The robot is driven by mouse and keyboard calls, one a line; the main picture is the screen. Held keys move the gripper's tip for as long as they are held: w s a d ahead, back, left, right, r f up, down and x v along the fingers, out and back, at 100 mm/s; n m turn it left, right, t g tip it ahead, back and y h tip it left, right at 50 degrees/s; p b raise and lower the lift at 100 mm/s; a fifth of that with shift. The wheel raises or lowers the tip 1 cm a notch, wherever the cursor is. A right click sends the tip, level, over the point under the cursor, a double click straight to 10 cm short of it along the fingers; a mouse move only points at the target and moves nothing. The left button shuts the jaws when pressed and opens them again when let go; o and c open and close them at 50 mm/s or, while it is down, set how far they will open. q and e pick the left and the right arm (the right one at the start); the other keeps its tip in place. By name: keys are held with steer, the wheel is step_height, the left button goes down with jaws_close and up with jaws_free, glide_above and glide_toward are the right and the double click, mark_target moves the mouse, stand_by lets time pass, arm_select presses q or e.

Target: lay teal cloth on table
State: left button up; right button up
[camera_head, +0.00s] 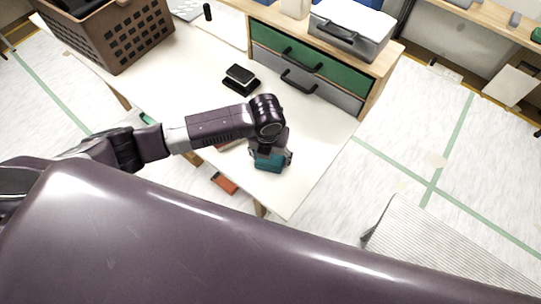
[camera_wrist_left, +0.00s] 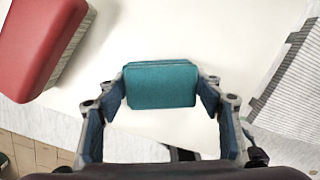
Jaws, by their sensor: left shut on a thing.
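The teal cloth (camera_head: 268,163) is a folded block at my left gripper, over the near right part of the white table (camera_head: 307,150). My left gripper (camera_head: 271,157) is shut on it. In the left wrist view the teal cloth (camera_wrist_left: 161,84) sits between the two fingers of my left gripper (camera_wrist_left: 163,88), and the white table (camera_wrist_left: 200,30) shows behind it. I cannot tell whether the cloth touches the table. My right gripper is not in view.
A red object (camera_wrist_left: 38,45) lies left of the cloth in the wrist view. A black box-like object (camera_head: 240,79) lies farther back on the table. A brown basket (camera_head: 117,36) stands at the back left, and a green and grey drawer unit (camera_head: 308,66) at the back.

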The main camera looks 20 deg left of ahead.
arm_select(q)
steer(key=shift+f, duration=0.1)
steer(key=o, duration=1.1)
steer(key=shift+o, duration=0.3)
steer(key=shift+r, duration=0.45)
step_height(320, 180, up, 11)
steer(key=s, duration=0.1)
steer(key=shift+s+r+b, duration=0.2)
steer(key=shift+s+b, duration=0.05)
steer(key=shift+b, duration=0.2)
